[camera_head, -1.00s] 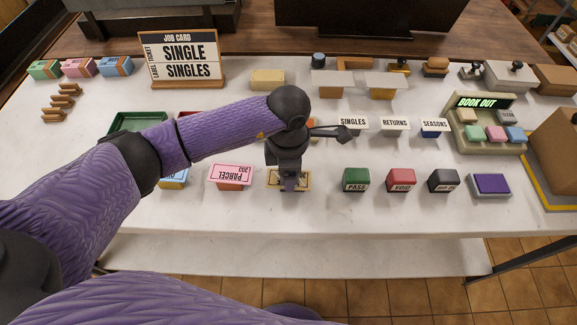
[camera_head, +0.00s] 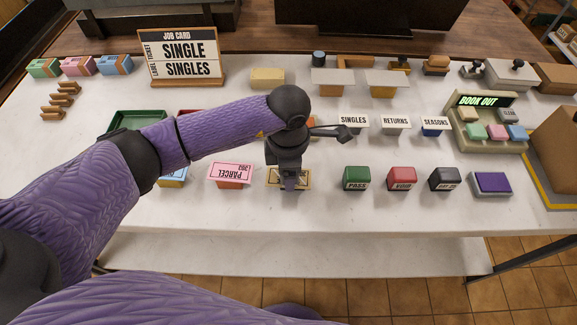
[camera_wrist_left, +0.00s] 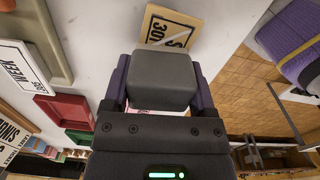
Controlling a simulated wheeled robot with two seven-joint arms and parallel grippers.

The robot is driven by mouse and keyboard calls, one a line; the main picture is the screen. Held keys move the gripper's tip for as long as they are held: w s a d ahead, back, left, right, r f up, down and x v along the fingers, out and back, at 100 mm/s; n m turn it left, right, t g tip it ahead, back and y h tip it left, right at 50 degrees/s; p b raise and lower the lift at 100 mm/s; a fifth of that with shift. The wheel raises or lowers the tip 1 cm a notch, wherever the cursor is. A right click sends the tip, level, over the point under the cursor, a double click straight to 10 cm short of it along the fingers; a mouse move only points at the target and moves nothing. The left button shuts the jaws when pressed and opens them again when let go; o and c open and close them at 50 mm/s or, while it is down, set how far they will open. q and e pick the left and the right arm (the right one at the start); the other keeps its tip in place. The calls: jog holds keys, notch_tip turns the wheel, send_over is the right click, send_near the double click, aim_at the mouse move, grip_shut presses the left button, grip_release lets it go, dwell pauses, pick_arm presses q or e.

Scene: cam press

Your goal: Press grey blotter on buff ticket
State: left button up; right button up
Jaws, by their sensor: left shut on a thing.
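My left gripper (camera_head: 290,185) is shut on the grey blotter (camera_wrist_left: 163,80), a dark grey block between its purple fingers in the left wrist view. In the head view the gripper hides most of the blotter. The buff ticket (camera_head: 304,184) lies at the table's front; its edges show on both sides of the gripper. It also shows beyond the blotter in the left wrist view (camera_wrist_left: 168,28), with black print. The blotter is over or on the ticket; I cannot tell if they touch. My right gripper is not in view.
A pink parcel ticket (camera_head: 231,171) on a block stands left of the buff ticket. The green PASS stamp (camera_head: 356,178), red VOID stamp (camera_head: 401,178) and a black stamp (camera_head: 444,179) stand right. A purple pad (camera_head: 492,184) lies beyond them. The front strip of table is clear.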

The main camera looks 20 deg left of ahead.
pick_arm(q)
jog(key=shift+s, duration=0.1)
notch_tip(320, 180, up, 7)
jog(key=p, duration=0.5)
jog(key=shift+p, duration=0.3)
jog(key=shift+f, duration=0.1)
dwell(0.3)
